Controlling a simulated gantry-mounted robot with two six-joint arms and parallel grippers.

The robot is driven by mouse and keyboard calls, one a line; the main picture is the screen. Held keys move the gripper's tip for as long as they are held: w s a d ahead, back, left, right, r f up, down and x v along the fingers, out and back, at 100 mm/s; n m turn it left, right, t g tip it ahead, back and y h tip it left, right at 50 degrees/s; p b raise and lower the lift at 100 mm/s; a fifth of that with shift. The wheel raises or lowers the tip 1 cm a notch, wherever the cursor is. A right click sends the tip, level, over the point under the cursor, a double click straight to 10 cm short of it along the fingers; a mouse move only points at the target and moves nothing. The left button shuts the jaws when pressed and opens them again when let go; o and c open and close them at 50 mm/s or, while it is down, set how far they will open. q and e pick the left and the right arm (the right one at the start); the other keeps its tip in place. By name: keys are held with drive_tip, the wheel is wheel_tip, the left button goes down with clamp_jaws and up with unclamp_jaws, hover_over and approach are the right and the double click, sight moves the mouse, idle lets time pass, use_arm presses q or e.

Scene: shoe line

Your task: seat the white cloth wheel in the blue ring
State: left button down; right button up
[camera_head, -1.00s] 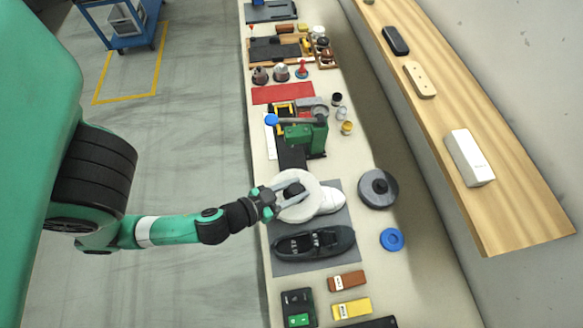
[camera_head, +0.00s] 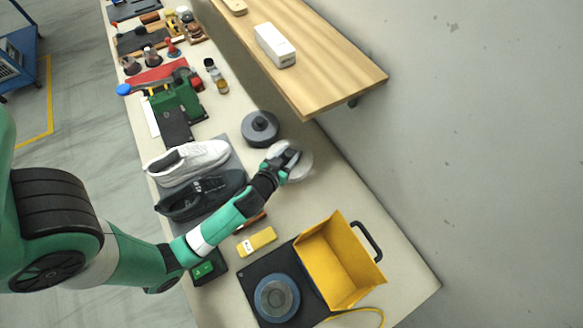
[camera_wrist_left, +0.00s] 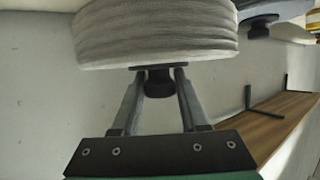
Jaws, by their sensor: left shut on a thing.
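The white cloth wheel (camera_head: 304,168) is at the right side of the bench in the head view, beside the grey disc. My left gripper (camera_head: 284,160) is over it. In the left wrist view, my left gripper (camera_wrist_left: 158,76) is shut on the wheel's dark hub, and the layered cloth wheel (camera_wrist_left: 155,38) fills the top of the picture. My right gripper is not in view.
The grey disc (camera_head: 260,125) stands close by. A white shoe (camera_head: 190,160) and a black shoe (camera_head: 200,196) lie to the left. A wooden shelf (camera_head: 310,70) overhangs the back.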

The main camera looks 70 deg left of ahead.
sight(284, 157)
use_arm(q)
drive_tip(key=a, duration=0.1)
drive_tip(key=s+a, duration=0.1)
drive_tip(key=shift+a+n+y, duration=0.3)
drive_tip(key=shift+a, duration=0.1)
drive_tip(key=shift+d, duration=0.1)
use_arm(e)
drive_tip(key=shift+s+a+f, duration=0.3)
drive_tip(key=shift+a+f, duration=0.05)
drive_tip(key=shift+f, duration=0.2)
use_arm(q)
wheel_tip(284, 157, down, 6)
drive_tip(key=b, duration=0.5)
drive_tip(key=shift+r+b, duration=0.1)
drive_tip(key=shift+b, duration=0.2)
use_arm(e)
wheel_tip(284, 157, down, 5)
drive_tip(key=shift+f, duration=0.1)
use_arm(q)
drive_tip(key=shift+f+b, duration=0.65)
drive_tip(key=shift+b, duration=0.1)
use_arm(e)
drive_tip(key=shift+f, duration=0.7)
use_arm(q)
drive_tip(key=c, duration=0.7)
unclamp_jaws()
